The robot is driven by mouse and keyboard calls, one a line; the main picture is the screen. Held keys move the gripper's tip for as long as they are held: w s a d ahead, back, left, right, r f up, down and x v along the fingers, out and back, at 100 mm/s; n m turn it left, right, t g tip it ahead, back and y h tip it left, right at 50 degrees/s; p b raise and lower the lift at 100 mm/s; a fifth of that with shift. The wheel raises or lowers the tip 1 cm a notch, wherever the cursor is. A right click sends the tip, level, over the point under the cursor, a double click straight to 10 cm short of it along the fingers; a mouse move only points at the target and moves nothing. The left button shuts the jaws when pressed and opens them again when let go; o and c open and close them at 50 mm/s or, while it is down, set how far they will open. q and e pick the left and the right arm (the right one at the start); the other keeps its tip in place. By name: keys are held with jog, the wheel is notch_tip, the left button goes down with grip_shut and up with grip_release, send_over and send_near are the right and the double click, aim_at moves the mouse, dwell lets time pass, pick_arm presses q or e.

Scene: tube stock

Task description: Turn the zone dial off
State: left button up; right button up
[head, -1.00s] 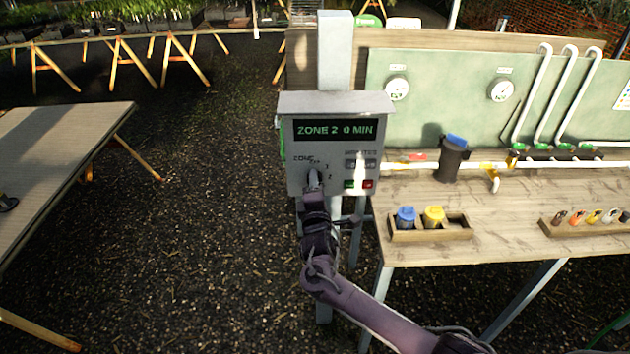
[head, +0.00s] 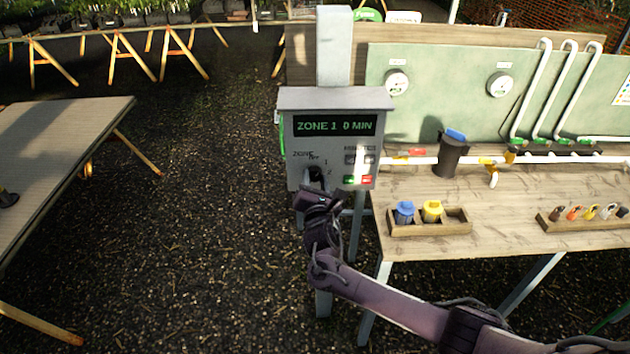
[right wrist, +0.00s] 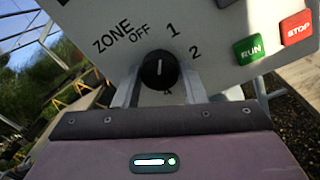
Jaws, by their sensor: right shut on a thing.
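The zone dial is a black round knob with a white pointer line on the grey control box (head: 335,100). In the right wrist view the dial (right wrist: 160,69) sits between my fingers, its pointer towards the gap between OFF and 1. The labels OFF, 1 and 2 show around it; the lower one is partly hidden. The display (head: 335,126) reads ZONE 1 0 MIN. My right gripper (head: 316,180) is shut on the dial and hides most of it in the head view.
Green RUN (right wrist: 249,50) and red STOP (right wrist: 296,27) buttons sit right of the dial. A wooden bench (head: 430,251) with a small caddy (head: 455,228) stands to the right. Another table (head: 60,150) stands at left, with open gravel between.

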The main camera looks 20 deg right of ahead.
jog(key=n, duration=0.3)
jog(key=shift+n, duration=2.1)
jog(key=o, duration=1)
jog(key=b+v, duration=0.2)
jog(key=v, duration=0.5)
jog(key=shift+s, duration=0.4)
jog(key=shift+a, duration=0.1)
